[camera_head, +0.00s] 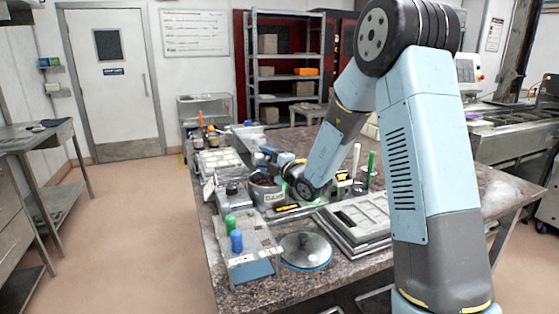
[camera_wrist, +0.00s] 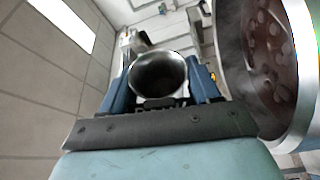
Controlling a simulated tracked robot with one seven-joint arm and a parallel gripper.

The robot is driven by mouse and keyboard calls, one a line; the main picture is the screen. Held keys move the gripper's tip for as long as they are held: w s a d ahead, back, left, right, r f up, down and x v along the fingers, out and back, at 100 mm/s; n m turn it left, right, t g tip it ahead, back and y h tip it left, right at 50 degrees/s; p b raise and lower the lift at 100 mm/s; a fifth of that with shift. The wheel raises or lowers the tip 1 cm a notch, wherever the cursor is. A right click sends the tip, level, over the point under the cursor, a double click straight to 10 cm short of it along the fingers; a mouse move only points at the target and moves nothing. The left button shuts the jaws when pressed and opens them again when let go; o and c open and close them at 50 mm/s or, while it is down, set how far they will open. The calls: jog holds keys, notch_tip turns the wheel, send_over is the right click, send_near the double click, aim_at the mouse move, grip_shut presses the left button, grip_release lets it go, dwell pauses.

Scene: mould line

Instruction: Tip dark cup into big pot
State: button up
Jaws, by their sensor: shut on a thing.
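The big pot (camera_wrist: 303,45) fills the right side of the wrist view, with a shiny metal rim and brown, lumpy contents. In the head view the pot (camera_head: 266,193) stands on the stone-topped table, partly hidden by my arm. My gripper (camera_wrist: 162,88) is shut on the dark cup (camera_wrist: 158,68), with one blue finger on each side. The cup has a pale metal rim and a dark inside; I cannot tell what is in it. It is beside the pot's rim, apart from it in the wrist view. In the head view my gripper (camera_head: 270,155) is above the pot, and the cup is not clear.
A stand with green and blue-topped items (camera_head: 243,258), a round lidded plate (camera_head: 306,251) and a grey mould tray (camera_head: 355,222) are at the near side of the table. Upright green (camera_head: 371,168) and white (camera_head: 356,160) handles stand right of my gripper.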

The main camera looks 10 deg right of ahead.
jog(key=shift+r, duration=0.3)
jog(key=shift+f, duration=0.3)
jog(key=n, duration=0.1)
jog(key=n+g, duration=0.1)
jog(key=n, duration=0.1)
jog(key=a+n+h, duration=0.1)
jog(key=shift+s+a+f+n+g, duration=0.1)
jog(key=shift+s+f+n+g, duration=0.1)
jog(key=shift+f+n+g, duration=0.1)
jog(key=n, duration=0.1)
jog(key=n+h, duration=0.1)
jog(key=n, duration=0.1)
jog(key=f+n+h, duration=0.1)
jog(key=shift+s+a+f+g, duration=0.1)
jog(key=shift+a+g, duration=0.2)
notch_tip(320, 180, down, 2)
jog(key=n+h, duration=0.2)
jog(key=n, duration=0.1)
jog(key=n+h, duration=0.2)
jog(key=n, duration=0.1)
jog(key=shift+d+f, duration=0.1)
jog(key=shift+f, duration=0.1)
jog(key=shift+h, duration=0.3)
